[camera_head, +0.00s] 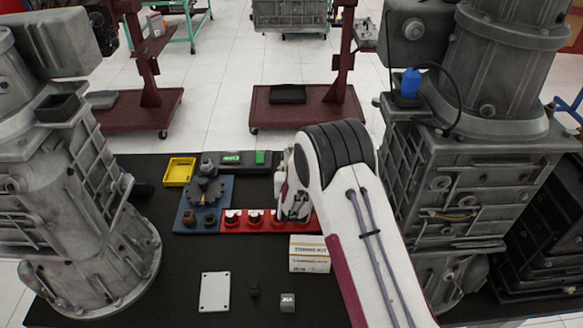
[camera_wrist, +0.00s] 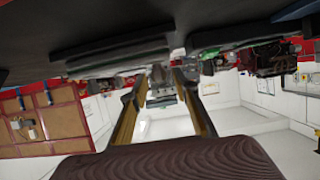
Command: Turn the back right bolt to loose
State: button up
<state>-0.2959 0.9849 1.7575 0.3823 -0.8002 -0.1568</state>
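A blue plate (camera_head: 178,222) lies on the black table in the head view and carries a dark toothed disc (camera_head: 205,189) and several bolt-like or peg-like parts.
A yellow tray (camera_head: 180,171) and a black panel with green patches (camera_head: 242,160) lie behind. A lettered box (camera_head: 310,254), white plate (camera_head: 214,292), black block (camera_head: 254,289) and grey cube (camera_head: 287,302) lie in front. Large grey engines stand left (camera_head: 85,190) and right (camera_head: 450,180).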

grip_shut()
jog(key=shift+d+n+y, duration=0.15)
jog(key=shift+n+y, duration=0.65)
jog(key=shift+y, duration=0.1)
grip_release()
jog(key=shift+s, duration=0.1)
dwell(0.4)
jog(key=a+v, duration=0.1)
jog(key=v, duration=0.6)
jog(key=shift+d+r, duration=0.15)
jog(key=shift+d, duration=0.35)
